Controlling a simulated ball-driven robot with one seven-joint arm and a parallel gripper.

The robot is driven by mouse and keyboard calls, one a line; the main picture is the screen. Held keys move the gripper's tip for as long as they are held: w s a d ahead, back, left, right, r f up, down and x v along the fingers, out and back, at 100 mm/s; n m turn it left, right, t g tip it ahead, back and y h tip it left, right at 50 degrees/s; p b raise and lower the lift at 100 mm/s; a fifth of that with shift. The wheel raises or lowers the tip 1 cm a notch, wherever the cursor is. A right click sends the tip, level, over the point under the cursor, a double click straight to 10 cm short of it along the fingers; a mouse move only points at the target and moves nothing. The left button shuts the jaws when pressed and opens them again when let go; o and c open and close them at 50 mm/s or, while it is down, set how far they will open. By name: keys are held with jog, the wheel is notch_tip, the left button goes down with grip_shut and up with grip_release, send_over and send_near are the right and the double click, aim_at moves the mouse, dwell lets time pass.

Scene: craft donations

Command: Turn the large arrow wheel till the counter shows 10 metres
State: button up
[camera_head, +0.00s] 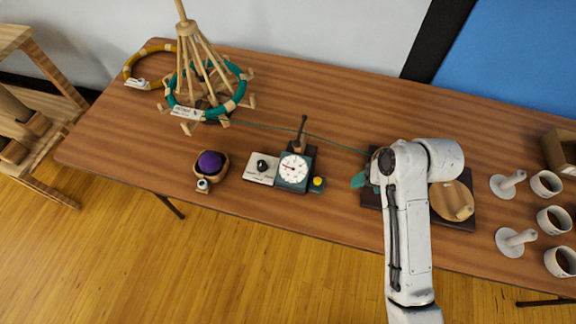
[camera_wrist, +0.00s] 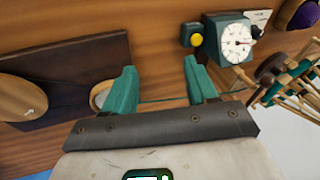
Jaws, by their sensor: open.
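A round wooden wheel (camera_head: 452,200) with a peg lies on a dark board at the right of the table. In the wrist view the wheel (camera_wrist: 22,98) is at the left, with a small pale arrow mark on it. The counter (camera_head: 293,172) is a green box with a white dial, also in the wrist view (camera_wrist: 233,38); its figures are too small to read. My gripper (camera_wrist: 160,88) is open, with green fingers beside the board, apart from the wheel. Nothing shows held between the fingers. My arm hides part of the board in the head view.
A green thread (camera_head: 290,131) runs from the wooden swift (camera_head: 215,80) towards the board. A yellow button (camera_head: 317,182), a black-knobbed box (camera_head: 261,167) and a purple ball (camera_head: 209,162) stand near the counter. White cups (camera_head: 553,219) and mushroom-shaped stands (camera_head: 515,240) are at the right.

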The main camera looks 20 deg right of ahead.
jog(key=w+d+r+m, duration=0.1)
jog(key=w+d+r, duration=0.1)
jog(key=d, duration=0.5)
jog(key=m+g+h+p, duration=0.2)
jog(key=m+g+p, duration=0.1)
jog(key=m, duration=0.1)
send_over(470, 209)
jog(key=f, duration=0.2)
jog(key=shift+w+a+f, duration=0.1)
jog(key=shift+w+f, duration=0.2)
jog(key=shift+s+f+m, duration=0.1)
jog(key=shift+s+m, duration=0.15)
jog(key=shift+m, duration=0.05)
jog(key=shift+f, duration=0.9)
notch_tip(470, 209, down, 7)
jog(key=b, duration=0.6)
